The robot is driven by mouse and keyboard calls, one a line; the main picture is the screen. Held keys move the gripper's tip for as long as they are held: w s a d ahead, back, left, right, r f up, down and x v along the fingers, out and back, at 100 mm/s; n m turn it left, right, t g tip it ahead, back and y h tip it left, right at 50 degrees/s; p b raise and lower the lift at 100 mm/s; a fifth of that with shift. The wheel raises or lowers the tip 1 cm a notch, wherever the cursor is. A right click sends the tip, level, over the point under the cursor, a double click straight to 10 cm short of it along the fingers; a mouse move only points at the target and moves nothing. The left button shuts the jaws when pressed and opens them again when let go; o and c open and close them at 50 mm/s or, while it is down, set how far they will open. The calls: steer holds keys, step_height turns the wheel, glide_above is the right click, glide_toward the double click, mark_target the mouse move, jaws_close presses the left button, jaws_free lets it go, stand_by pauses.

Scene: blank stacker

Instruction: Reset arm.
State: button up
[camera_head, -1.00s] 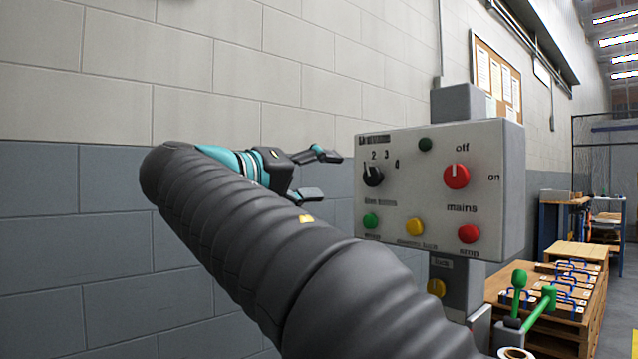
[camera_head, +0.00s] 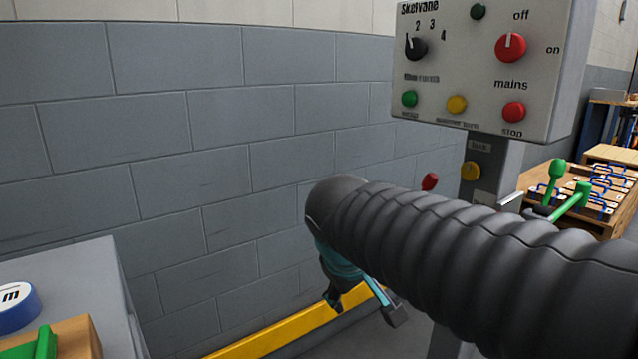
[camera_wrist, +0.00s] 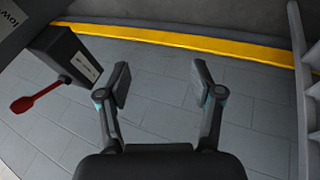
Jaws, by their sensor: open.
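My gripper (camera_wrist: 162,85) is open in the wrist view, with its two fingers apart and nothing between them. Grey floor and a yellow strip along the wall lie beyond the fingers. In the head view my gripper (camera_head: 362,310) hangs low at the end of my dark ribbed arm, pointing down, partly hidden by the arm. It is below and to the left of the control panel (camera_head: 470,75), apart from it. The panel carries a black selector dial (camera_head: 416,47), a red mains knob (camera_head: 510,48) and several coloured buttons.
A red-ended lever (camera_head: 430,181) sticks out left of the panel post; it shows left of the fingers in the wrist view (camera_wrist: 40,100). A grey surface (camera_head: 75,265) with a blue-rimmed roll is at lower left.

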steer(key=s+d+f+m+y, duration=0.1)
steer(key=s+d+f+m, duration=0.2)
steer(key=s, duration=0.4)
steer(key=s+d+f+m, duration=0.3)
steer(key=s+d+f, duration=0.2)
steer(key=s+d, duration=0.2)
steer(key=shift+s+y, duration=0.4)
steer(key=shift+s, duration=0.1)
steer(key=shift+f, duration=0.1)
stand_by(0.9)
